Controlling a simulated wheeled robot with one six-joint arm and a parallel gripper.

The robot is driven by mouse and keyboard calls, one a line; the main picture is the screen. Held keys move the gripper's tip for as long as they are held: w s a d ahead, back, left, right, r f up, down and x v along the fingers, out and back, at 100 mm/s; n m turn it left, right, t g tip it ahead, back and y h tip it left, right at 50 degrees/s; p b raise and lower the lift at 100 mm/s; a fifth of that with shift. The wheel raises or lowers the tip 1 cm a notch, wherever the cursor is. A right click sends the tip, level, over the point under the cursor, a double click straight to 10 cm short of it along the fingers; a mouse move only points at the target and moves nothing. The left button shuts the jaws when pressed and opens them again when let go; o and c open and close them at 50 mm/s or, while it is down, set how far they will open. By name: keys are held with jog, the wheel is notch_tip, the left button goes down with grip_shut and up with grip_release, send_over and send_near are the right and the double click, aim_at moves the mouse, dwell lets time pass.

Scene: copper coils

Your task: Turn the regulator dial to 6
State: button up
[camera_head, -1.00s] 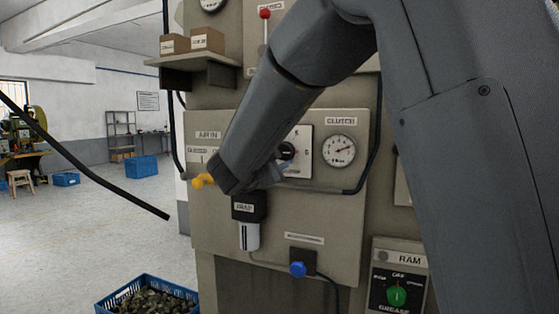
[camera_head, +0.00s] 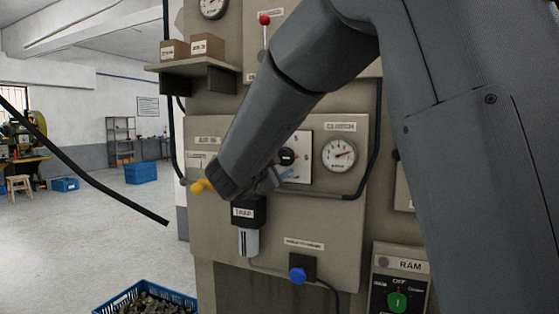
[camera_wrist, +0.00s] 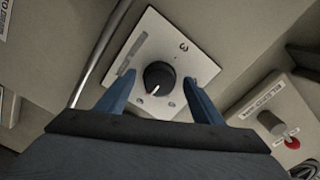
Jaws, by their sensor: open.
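The regulator dial (camera_wrist: 159,78) is a round black knob on a white square plate (camera_wrist: 150,48), with a pale pointer mark at its lower left edge. One curved numeral shows near the plate's upper right; I cannot read the scale surely. In the head view the dial (camera_head: 288,157) shows just past my forearm, and part of its plate is hidden. My gripper (camera_wrist: 160,77) is open, its two blue fingers on either side of the knob with gaps visible. Whether the fingertips reach the knob's depth is unclear. My gripper (camera_head: 275,180) is partly hidden by my arm in the head view.
A round clutch gauge (camera_head: 339,154) sits right of the plate. A yellow valve handle (camera_head: 201,186) and a trap unit (camera_head: 248,212) are near my wrist. A blue knob (camera_head: 297,275) is lower down. A pipe runs below the gauge, and a red part (camera_wrist: 292,143) shows at the right.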

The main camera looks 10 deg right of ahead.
jog(key=b+v, duration=0.1)
jog(key=v, duration=0.6)
jog(key=shift+s+a, duration=0.2)
notch_tip(320, 180, down, 8)
jog(key=w+a+n+y, duration=0.2)
jog(key=n+y, duration=0.5)
jog(key=s+a+f+n+g+y, duration=0.1)
jog(key=s+f+n+g+y, duration=0.15)
jog(key=f, duration=0.45)
jog(key=s+f+n+g+y, duration=0.2)
jog(key=s+f+n, duration=0.2)
jog(key=f, duration=0.3)
jog(key=s+d+f+n+g, duration=0.3)
jog(key=s+f, duration=0.4)
jog(key=s, duration=0.5)
jog(key=s+d+f+n+g, duration=0.3)
jog(key=s+f+g, duration=0.4)
jog(key=s, duration=0.6)
jog(key=shift+d+f+h, duration=0.45)
jog(key=shift+d, duration=0.4)
